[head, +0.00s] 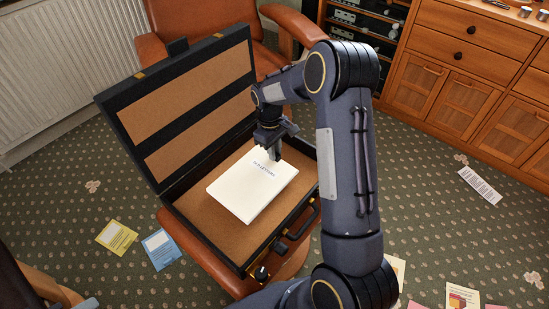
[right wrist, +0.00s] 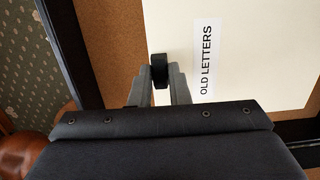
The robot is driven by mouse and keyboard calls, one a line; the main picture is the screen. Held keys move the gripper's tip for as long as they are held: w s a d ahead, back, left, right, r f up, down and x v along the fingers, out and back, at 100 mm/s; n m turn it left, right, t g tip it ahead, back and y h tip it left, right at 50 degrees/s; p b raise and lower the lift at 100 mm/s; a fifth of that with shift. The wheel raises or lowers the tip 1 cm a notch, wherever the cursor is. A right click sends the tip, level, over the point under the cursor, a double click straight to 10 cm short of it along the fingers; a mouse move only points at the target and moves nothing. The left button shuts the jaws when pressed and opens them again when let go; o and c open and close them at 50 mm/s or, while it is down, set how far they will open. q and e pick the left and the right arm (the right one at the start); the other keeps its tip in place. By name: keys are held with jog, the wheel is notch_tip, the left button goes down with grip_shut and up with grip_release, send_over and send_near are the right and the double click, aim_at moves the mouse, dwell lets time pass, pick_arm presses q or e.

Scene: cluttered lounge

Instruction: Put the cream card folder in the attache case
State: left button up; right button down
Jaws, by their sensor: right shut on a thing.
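The cream card folder (head: 252,184) is inside the open attache case (head: 282,229), above or on its tan lining; I cannot tell whether it touches the floor. Its label shows in the head view and reads OLD LETTERS in the right wrist view, where the folder (right wrist: 258,55) fills the upper right. The case's black lid with tan panels stands raised at the left. My left gripper is not in view.
The case rests on a brown leather seat (head: 172,227). A leather armchair (head: 205,18) stands behind it. Yellow (head: 117,236) and blue (head: 161,249) cards lie on the patterned carpet. A wooden cabinet (head: 470,70) is at the back right, a radiator (head: 60,60) at the left.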

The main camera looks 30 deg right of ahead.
jog(key=shift+f, duration=1.4)
jog(key=shift+f+b, duration=0.15)
jog(key=shift+b, duration=0.15)
jog(key=c, duration=1.4)
grip_release()
jog(key=shift+o, duration=0.2)
